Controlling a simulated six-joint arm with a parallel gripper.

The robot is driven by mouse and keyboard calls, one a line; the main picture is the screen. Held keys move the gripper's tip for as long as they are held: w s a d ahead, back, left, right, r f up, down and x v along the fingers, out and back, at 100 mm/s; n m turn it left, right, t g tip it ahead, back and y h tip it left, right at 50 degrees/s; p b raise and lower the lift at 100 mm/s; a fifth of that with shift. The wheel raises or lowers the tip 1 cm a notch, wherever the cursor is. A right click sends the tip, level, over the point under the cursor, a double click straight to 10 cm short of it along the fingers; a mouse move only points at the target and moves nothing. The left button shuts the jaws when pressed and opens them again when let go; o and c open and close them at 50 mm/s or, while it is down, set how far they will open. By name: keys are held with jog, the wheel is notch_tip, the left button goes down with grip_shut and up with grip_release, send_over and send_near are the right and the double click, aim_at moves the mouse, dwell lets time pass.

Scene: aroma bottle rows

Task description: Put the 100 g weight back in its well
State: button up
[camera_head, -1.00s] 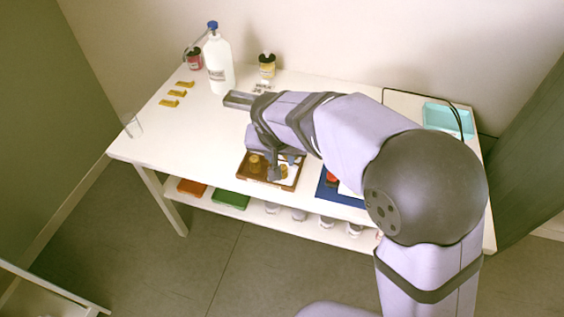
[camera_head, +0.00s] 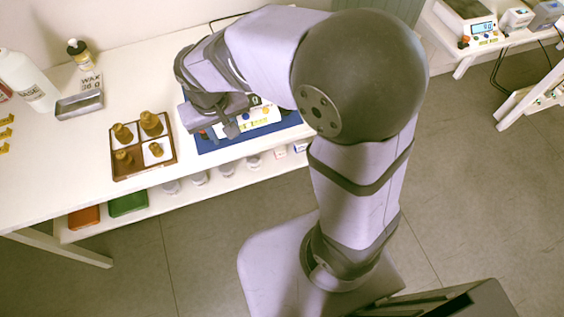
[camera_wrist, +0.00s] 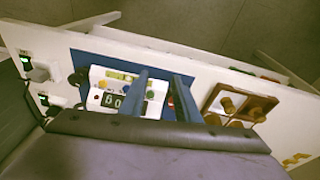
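A brown wooden tray (camera_head: 171,160) stands near the table's front edge with several brass weights in it. A large weight (camera_head: 151,123) is at the back right, another (camera_head: 122,133) at the back left, a smaller one (camera_head: 155,149) at the front right and one (camera_head: 123,156) at the front left. I cannot read which is 100 g. The tray (camera_wrist: 272,101) also shows in the wrist view. My gripper (camera_head: 218,132) is right of the tray, over the scale (camera_head: 262,117). Its fingers (camera_wrist: 160,95) are apart with nothing between them. They partly hide the scale's display.
The scale sits on a blue mat (camera_head: 207,144). Orange (camera_head: 84,217) and green (camera_head: 128,203) trays lie on the lower shelf. The tabletop before the grey box is clear.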

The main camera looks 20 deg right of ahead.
jog(key=s+d+f+m+g, duration=0.1)
jog(key=s+d+f, duration=0.3)
jog(key=s+d, duration=0.8)
jog(key=shift+s+g+y, duration=0.25)
jog(key=shift+g+y, duration=0.05)
jog(key=shift+g, duration=0.4)
notch_tip(320, 180, up, 10)
jog(key=p, duration=1)
jog(key=shift+r, duration=0.25)
